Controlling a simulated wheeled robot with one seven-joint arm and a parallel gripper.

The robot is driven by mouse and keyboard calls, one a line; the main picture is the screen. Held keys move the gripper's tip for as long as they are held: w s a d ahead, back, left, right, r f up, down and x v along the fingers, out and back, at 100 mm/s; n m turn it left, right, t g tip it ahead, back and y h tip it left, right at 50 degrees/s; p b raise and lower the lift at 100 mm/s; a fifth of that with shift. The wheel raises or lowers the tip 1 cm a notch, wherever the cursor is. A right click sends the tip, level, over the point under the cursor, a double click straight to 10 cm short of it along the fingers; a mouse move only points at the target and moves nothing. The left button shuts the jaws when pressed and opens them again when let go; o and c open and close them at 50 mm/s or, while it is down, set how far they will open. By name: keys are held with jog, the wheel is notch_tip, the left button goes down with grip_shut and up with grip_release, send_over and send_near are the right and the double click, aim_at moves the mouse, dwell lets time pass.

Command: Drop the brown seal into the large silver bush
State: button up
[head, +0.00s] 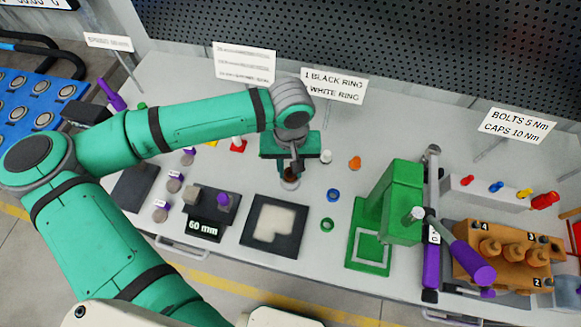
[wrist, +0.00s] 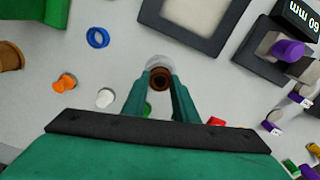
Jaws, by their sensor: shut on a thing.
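My gripper (head: 289,173) is over the bench, in the middle of the head view, pointing down. In the wrist view its two fingers (wrist: 160,82) are closed on the brown seal (wrist: 160,78), a dark brown ring with an open centre. The large silver bush (wrist: 158,61), a pale shiny round part, shows just beyond the seal and partly behind it. The seal overlaps the bush in this view; I cannot tell whether they touch or how far apart they are in height. In the head view the gripper hides most of both.
A black-framed tray (head: 258,243) lies in front of the gripper. Blue (head: 333,195) and green (head: 327,225) rings, an orange part (head: 354,162) and a white part (head: 326,156) lie to its right. A green press (head: 391,215) stands farther right. The 60 mm block (head: 206,226) is at left.

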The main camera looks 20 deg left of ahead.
jog(key=o, duration=1.1)
notch_tip(320, 180, up, 11)
jog(key=shift+f, duration=0.15)
dwell(0.4)
